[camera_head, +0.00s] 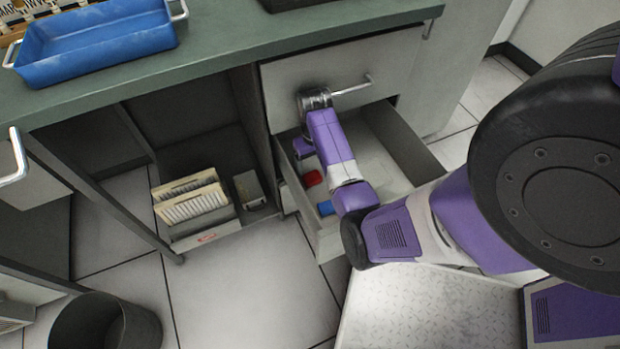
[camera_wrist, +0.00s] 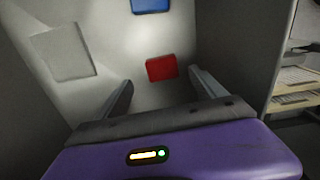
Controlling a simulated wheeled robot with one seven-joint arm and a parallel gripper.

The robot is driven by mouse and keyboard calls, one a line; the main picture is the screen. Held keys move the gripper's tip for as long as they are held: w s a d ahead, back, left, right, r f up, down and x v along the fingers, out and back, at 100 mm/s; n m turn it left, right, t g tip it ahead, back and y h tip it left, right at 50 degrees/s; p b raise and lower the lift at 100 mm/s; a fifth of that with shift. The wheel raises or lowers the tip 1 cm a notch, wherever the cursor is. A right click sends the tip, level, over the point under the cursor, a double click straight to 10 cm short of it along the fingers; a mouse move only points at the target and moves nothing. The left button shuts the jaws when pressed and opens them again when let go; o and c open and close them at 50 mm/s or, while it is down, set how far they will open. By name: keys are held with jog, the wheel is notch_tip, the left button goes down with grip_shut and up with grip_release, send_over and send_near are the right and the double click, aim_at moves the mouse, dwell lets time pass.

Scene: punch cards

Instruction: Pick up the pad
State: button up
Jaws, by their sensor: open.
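The open drawer (camera_head: 405,150) holds small flat pieces; I cannot tell which one is the pad. A red block (camera_head: 312,178) and a blue block (camera_head: 326,208) lie in it, partly beside my arm. In the wrist view the red block (camera_wrist: 161,69) lies just beyond and between the fingertips of my gripper (camera_wrist: 159,84). The blue block (camera_wrist: 150,5) is cut by the top edge. A pale grey square piece (camera_wrist: 62,53) lies to the left. My gripper is open and empty, over the drawer. In the head view my arm hides its fingers.
A closed drawer front with a metal handle (camera_head: 352,87) is above the open drawer. A card holder (camera_head: 188,197) stands in the cabinet at left. A blue tray (camera_head: 95,45) sits on the green countertop (camera_head: 235,50). A dark bin (camera_head: 105,322) stands on the floor.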

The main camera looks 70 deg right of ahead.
aim_at(312, 177)
jog(key=f+b, duration=0.1)
jog(key=f, duration=0.1)
jog(key=f+b, duration=0.1)
jog(key=f, duration=0.2)
jog(key=f+b, duration=0.1)
jog(key=f, duration=0.1)
jog(key=shift+w+f, duration=0.25)
jog(key=shift+c, duration=0.4)
jog(key=c, duration=1.4)
jog(key=shift+r, duration=0.1)
jog(key=shift+r+p, duration=0.3)
jog(key=shift+r, duration=0.2)
jog(key=r, duration=0.1)
jog(key=r+p, duration=0.1)
jog(key=shift+s+r, duration=0.35)
jog(key=shift+s, duration=0.05)
jog(key=s+p, duration=0.1)
jog(key=s, duration=0.4)
jog(key=s+d+p, duration=0.1)
jog(key=s, duration=0.5)
jog(key=s+p, duration=0.1)
jog(key=s, duration=0.5)
jog(key=shift+s+d+f, duration=0.1)
jog(key=shift+d+f, duration=0.05)
jog(key=shift+d, duration=0.1)
